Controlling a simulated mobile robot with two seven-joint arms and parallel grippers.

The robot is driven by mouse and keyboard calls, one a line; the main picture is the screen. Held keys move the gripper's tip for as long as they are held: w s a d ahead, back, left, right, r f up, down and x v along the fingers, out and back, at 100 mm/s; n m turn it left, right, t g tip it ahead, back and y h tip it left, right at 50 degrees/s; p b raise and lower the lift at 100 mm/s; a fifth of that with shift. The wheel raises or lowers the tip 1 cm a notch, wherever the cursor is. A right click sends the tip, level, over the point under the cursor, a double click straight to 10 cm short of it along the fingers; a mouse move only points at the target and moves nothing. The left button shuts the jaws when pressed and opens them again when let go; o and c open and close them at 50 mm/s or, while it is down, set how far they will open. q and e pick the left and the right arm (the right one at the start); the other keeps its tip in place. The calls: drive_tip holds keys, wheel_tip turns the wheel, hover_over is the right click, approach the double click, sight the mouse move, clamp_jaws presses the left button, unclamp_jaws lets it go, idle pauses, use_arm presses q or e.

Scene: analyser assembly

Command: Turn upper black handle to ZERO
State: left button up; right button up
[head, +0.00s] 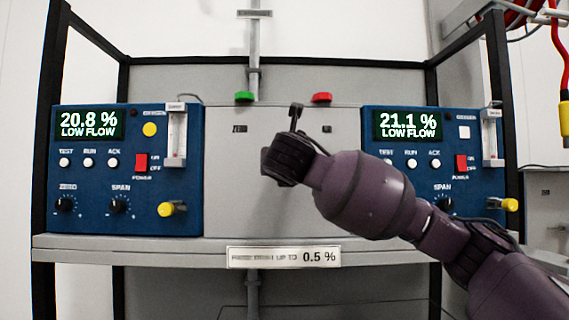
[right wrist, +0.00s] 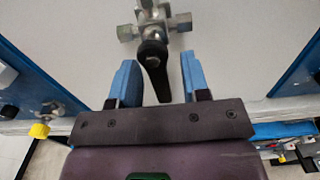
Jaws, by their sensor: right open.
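The black handle (right wrist: 154,64) shows in the right wrist view on a metal valve (right wrist: 152,20) fixed to the grey panel. Its lever points down in that picture, toward my gripper. My right gripper (right wrist: 158,60) is open, with one blue finger on each side of the lever. I see a gap on both sides and nothing is gripped. In the head view my right gripper (head: 286,160) is in front of the middle of the panel; its fingers and the valve are hidden behind it. My left gripper is out of view.
Blue analyser boxes stand on the left (head: 130,190) and right (head: 375,150) of the grey panel (head: 235,190), reading 20.8 % and 21.1 %. Green (head: 244,97) and red (head: 321,98) parts sit at the panel's top. A shelf edge (head: 130,249) runs below.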

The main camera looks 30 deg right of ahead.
clamp_jaws()
idle(0.3)
use_arm(q)
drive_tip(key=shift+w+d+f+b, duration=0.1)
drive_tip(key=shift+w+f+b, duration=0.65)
drive_tip(key=shift+b, duration=0.95)
use_arm(e)
drive_tip(key=shift+w+a+r+m, duration=0.25)
drive_tip(key=shift+a+r+m, duration=0.2)
drive_tip(key=shift+m, duration=2.5)
drive_tip(key=shift+w+a+r+m, duration=0.25)
drive_tip(key=shift+a+r+m, duration=0.2)
drive_tip(key=shift+m, duration=2.55)
drive_tip(key=shift+w+a+r+m, duration=0.25)
drive_tip(key=shift+a+r+m, duration=0.15)
drive_tip(key=shift+m, duration=2.55)
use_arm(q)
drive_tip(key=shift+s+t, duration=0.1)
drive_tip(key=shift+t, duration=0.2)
use_arm(e)
drive_tip(key=shift+r, duration=0.15)
